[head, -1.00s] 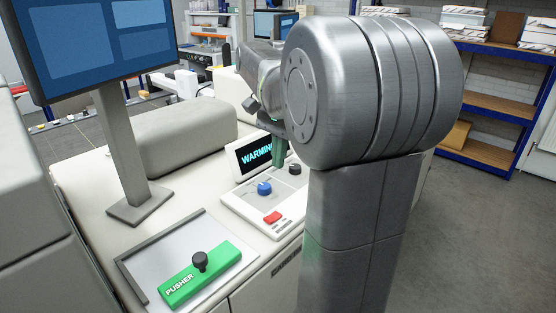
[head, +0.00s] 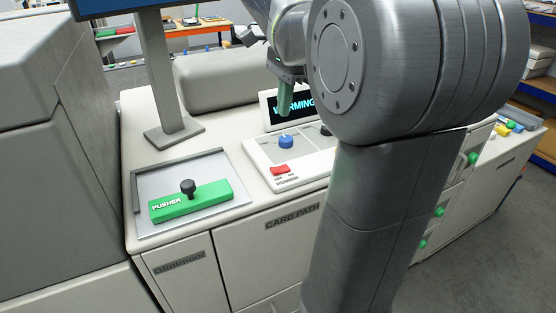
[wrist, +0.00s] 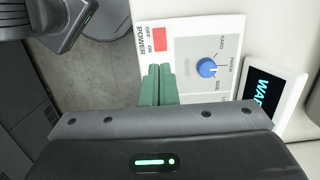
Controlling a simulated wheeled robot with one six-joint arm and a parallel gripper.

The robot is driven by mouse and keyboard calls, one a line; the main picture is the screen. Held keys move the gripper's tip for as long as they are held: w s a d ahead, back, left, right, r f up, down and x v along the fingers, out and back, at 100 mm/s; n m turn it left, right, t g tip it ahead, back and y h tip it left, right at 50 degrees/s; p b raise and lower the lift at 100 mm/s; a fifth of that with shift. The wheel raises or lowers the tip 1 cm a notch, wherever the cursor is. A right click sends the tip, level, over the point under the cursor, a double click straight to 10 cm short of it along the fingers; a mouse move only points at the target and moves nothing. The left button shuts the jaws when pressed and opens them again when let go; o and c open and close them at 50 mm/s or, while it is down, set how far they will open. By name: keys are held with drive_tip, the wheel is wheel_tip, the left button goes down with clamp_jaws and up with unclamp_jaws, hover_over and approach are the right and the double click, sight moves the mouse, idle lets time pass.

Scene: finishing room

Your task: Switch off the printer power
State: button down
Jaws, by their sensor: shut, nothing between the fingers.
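The red power switch (head: 279,169) sits at the front left of the white printer control panel (head: 314,163). In the wrist view the red switch (wrist: 159,42) has the words POWER, ON and OFF beside it. My gripper (head: 284,110) has green fingers pointing down, in front of the display in the head view. In the wrist view my gripper's fingertips (wrist: 159,68) are shut and empty, over the panel edge and just below the switch in the picture. I cannot tell their height above it. Which way the switch is tipped is unclear.
A blue knob (head: 286,141) and a display (head: 291,105) reading WARMING are close to the fingers. A black knob (head: 326,130) is partly behind my arm. A green PUSHER block (head: 205,203) lies in a grey tray. A monitor stand (head: 160,80) rises at the left.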

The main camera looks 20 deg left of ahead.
sight(281, 167)
drive_tip(key=f, duration=0.4)
drive_tip(key=s+f, duration=0.1)
drive_tip(key=f, duration=0.4)
drive_tip(key=a+f, duration=0.1)
drive_tip(key=f, duration=0.4)
drive_tip(key=shift+s, duration=0.15)
drive_tip(key=shift+s+a+f, duration=0.1)
drive_tip(key=shift+s+f, duration=0.05)
drive_tip(key=shift+f, duration=0.1)
drive_tip(key=shift+d+r+p, duration=0.1)
drive_tip(key=shift+d+p, duration=0.1)
drive_tip(key=shift+p, duration=0.25)
drive_tip(key=shift+w+d, duration=0.35)
drive_tip(key=shift+w, duration=0.35)
